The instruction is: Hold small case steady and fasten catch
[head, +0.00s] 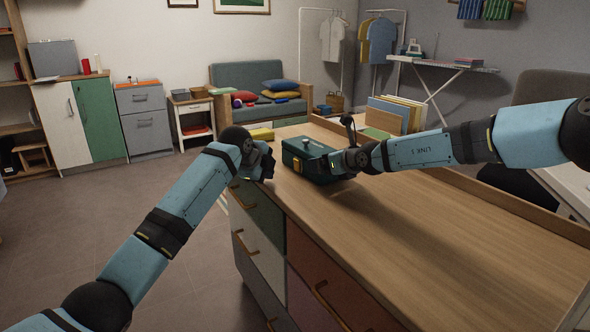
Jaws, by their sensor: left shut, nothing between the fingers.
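The small case (300,152), a dark green box, stands on the wooden top of a drawer cabinet near its left edge.
The wooden cabinet top (430,245) is clear in front and to the right. A yellow item (260,134) lies behind the case. A rack of folders (398,113) stands at the back right. Drawer handles (330,305) stick out from the cabinet front.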

